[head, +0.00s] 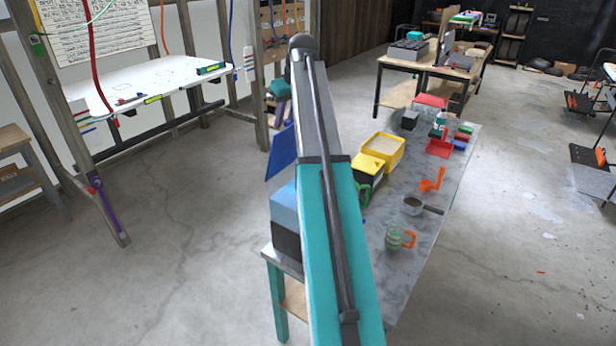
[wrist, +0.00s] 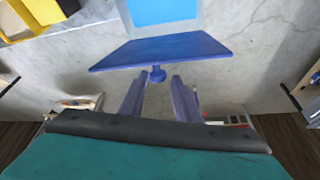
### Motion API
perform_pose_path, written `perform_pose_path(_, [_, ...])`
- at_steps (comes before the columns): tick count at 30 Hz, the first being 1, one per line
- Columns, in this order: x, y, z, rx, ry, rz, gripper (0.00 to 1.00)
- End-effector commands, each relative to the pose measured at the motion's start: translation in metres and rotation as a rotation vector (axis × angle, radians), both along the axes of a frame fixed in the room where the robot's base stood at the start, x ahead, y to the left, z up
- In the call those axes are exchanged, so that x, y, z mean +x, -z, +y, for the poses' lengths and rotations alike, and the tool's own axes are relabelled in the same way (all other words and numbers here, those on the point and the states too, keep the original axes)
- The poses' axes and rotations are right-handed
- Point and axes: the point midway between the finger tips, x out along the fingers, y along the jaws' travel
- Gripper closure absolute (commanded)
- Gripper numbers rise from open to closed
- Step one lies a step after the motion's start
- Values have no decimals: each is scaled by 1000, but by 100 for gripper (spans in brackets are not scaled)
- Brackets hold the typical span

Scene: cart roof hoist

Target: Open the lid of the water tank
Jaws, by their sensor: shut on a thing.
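The water tank (head: 284,203) is a light blue box with a dark lower part on the near left end of the workbench, partly hidden by my arm. Its darker blue lid (head: 282,153) stands steeply tilted above the tank's far left side. In the wrist view the lid (wrist: 165,50) is a flat blue panel with a small round knob (wrist: 157,74), and light blue tank surface (wrist: 163,10) shows beyond it. My gripper (wrist: 166,76) is shut on the knob, with its purple-blue fingers at either side. In the head view the fingers cannot be made out.
The workbench (head: 415,260) holds a yellow bin (head: 383,150), a yellow-black box (head: 369,172), a green cup with an orange handle (head: 400,238), a small pan (head: 413,206) and an orange item (head: 432,181). A whiteboard table (head: 150,85) stands left, with clear floor between.

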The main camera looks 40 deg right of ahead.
Motion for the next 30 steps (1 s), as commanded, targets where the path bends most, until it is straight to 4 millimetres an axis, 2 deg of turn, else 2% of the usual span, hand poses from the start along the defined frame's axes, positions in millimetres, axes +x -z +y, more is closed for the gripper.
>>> perform_pose_path(1, [3, 1, 5, 8, -7, 1, 78])
perform_pose_path(17, [7, 0, 6, 9, -6, 1, 78])
perform_pose_path(30, [25, 2, 10, 8, -7, 3, 78])
